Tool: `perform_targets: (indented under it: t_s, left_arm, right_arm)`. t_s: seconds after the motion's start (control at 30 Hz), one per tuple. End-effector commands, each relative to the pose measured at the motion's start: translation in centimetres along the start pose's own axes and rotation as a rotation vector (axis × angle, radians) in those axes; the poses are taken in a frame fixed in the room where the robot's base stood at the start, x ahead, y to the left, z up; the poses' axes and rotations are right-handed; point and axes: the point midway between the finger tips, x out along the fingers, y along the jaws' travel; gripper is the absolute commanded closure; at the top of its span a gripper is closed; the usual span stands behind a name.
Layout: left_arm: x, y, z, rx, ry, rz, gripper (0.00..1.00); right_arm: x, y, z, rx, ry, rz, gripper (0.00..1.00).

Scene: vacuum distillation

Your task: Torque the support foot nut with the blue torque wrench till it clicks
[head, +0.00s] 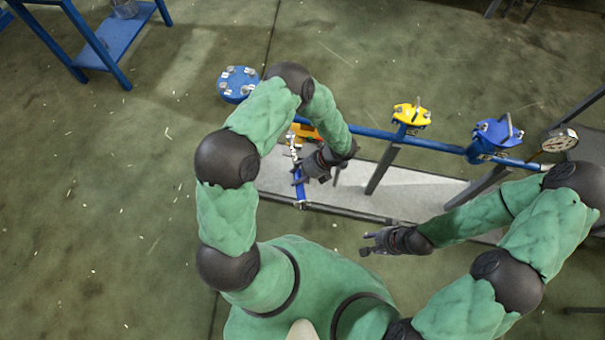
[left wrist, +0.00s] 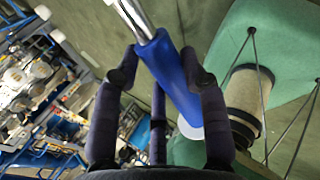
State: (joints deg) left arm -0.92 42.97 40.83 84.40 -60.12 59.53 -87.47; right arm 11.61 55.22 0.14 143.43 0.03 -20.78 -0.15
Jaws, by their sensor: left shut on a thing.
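The blue torque wrench has a blue handle (head: 299,187) and a bright metal shaft (head: 293,145). My left gripper (head: 303,173) is shut on the blue handle, above the grey plinth. In the left wrist view the handle (left wrist: 172,78) lies slanted between my fingers, with the metal shaft running out at the top. The wrench's far end is beside an orange part (head: 308,131) under the blue pipe. The support foot nut cannot be made out, so I cannot tell whether the wrench sits on it. My right gripper (head: 366,243) is open and empty, in front of the plinth.
A blue pipe (head: 430,143) runs above the light grey plinth (head: 420,186), with a blue flange (head: 238,84), a yellow valve (head: 411,114), a blue valve (head: 497,131) and a round gauge (head: 560,140). A blue stand (head: 98,48) is at the upper left. Floor on the left is clear.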

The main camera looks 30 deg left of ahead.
Motion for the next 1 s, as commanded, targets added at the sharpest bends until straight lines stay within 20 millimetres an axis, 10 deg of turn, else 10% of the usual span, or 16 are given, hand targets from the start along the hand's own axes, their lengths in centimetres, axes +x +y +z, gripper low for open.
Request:
perform_targets:
  t_s: [1.0]
  left_arm:
    - [1.9, 2.7, 0.3, 0.148, -0.113, -0.004, 1.0]
  right_arm:
    - [-0.3, -0.1, 0.0, 0.0, 0.0, 0.0, 0.67]
